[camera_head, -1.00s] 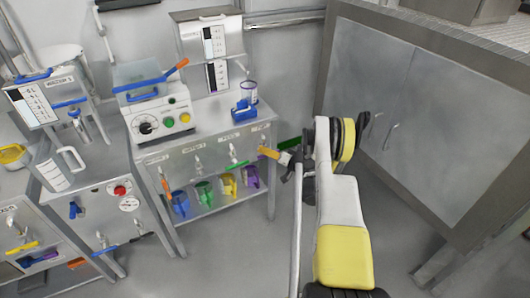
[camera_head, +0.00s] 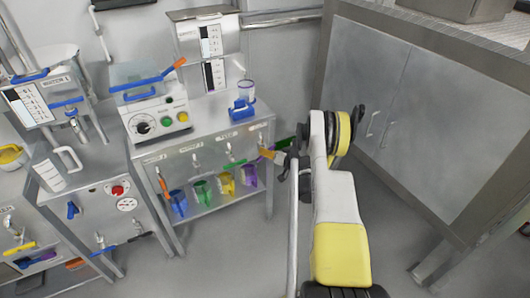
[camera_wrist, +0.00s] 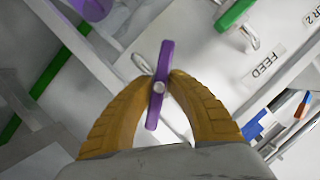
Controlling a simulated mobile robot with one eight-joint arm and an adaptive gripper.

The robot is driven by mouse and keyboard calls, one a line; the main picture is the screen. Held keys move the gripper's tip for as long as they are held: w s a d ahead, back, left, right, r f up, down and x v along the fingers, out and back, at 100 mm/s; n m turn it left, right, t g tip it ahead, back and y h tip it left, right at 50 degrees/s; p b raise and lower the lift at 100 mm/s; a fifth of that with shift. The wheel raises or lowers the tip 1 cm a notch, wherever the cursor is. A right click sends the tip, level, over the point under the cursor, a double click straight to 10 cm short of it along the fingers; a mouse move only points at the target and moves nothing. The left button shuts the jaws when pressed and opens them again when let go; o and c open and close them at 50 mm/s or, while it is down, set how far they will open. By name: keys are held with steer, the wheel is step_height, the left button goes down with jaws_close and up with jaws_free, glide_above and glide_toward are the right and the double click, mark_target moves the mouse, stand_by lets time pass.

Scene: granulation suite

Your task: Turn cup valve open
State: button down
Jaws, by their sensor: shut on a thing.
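The purple valve handle (camera_wrist: 160,85) shows in the wrist view as a flat bar with a round pale hub. My gripper (camera_wrist: 162,82) has its two orange fingers closed on either side of the handle's middle. In the head view my gripper (camera_head: 264,154) is at the right end of the row of valves on the bench front, and the handle is mostly hidden there. A purple cup (camera_head: 250,178) sits on the shelf below, and part of it shows in the wrist view (camera_wrist: 93,8).
A green valve handle (camera_wrist: 236,14) is beside the purple one. Blue (camera_head: 179,204), green (camera_head: 203,193) and yellow (camera_head: 227,184) cups share the shelf. A grey cabinet (camera_head: 420,120) stands to the right, with open floor before it.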

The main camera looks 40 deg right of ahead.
steer(key=n+h, duration=0.1)
steer(key=n+g+h, duration=0.1)
steer(key=n, duration=0.1)
steer(key=shift+s+d+n+h, duration=0.1)
steer(key=shift+d+n+h, duration=0.1)
steer(key=shift+n+h, duration=0.1)
steer(key=shift+d+n+h, duration=0.15)
steer(key=shift+n+h, duration=0.55)
steer(key=shift+n, duration=0.3)
steer(key=shift+r, duration=0.1)
steer(key=c, duration=0.7)
jaws_free()
steer(key=shift+d, duration=0.2)
steer(key=shift+c, duration=0.2)
steer(key=shift+a, duration=0.15)
steer(key=shift+a, duration=0.1)
